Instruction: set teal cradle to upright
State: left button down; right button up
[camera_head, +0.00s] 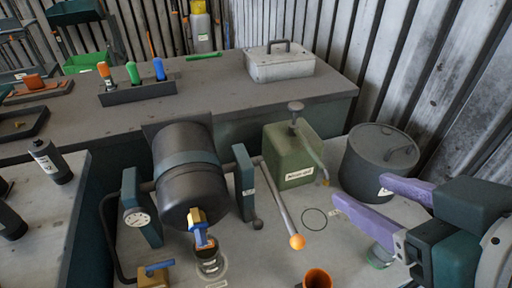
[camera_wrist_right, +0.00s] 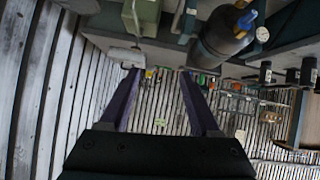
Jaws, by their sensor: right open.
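The teal cradle (camera_head: 243,180) stands on the near bench, with two side posts and a dial on the left one. A dark drum with a teal band (camera_head: 187,165) hangs between the posts, tilted with its lower end toward me. A brass and blue valve (camera_head: 197,223) on that end sits above a small jar (camera_head: 209,263). A lever with an orange knob (camera_head: 296,241) slants down on the cradle's right side. The drum also shows in the right wrist view (camera_wrist_right: 222,38). My right gripper (camera_head: 360,191) is open and empty, well right of the knob. My left gripper is out of view.
A green can (camera_head: 292,160) and a grey lidded pot (camera_head: 376,165) stand behind the lever and gripper. An orange cup (camera_head: 317,279) is at the front edge. Bare bench lies between the knob and my gripper. A metal box (camera_head: 279,66) is on the back bench.

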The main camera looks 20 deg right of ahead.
notch_tip(320, 180, down, 14)
jog(key=w+f+t+b, duration=0.1)
jog(key=t+b, duration=0.2)
jog(key=b, duration=1.2)
jog(key=n+t+b, duration=0.1)
jog(key=t+b, duration=0.3)
jog(key=b, duration=0.9)
send_near(294, 235)
jog(key=w, duration=0.3)
jog(key=shift+y, duration=0.4)
jog(key=w, duration=0.3)
jog(key=w+b, duration=0.1)
jog(key=w, duration=0.4)
jog(key=shift+w+d+f, duration=0.25)
jog(key=shift+w+d, duration=0.05)
jog(key=c, duration=0.8)
grip_shut()
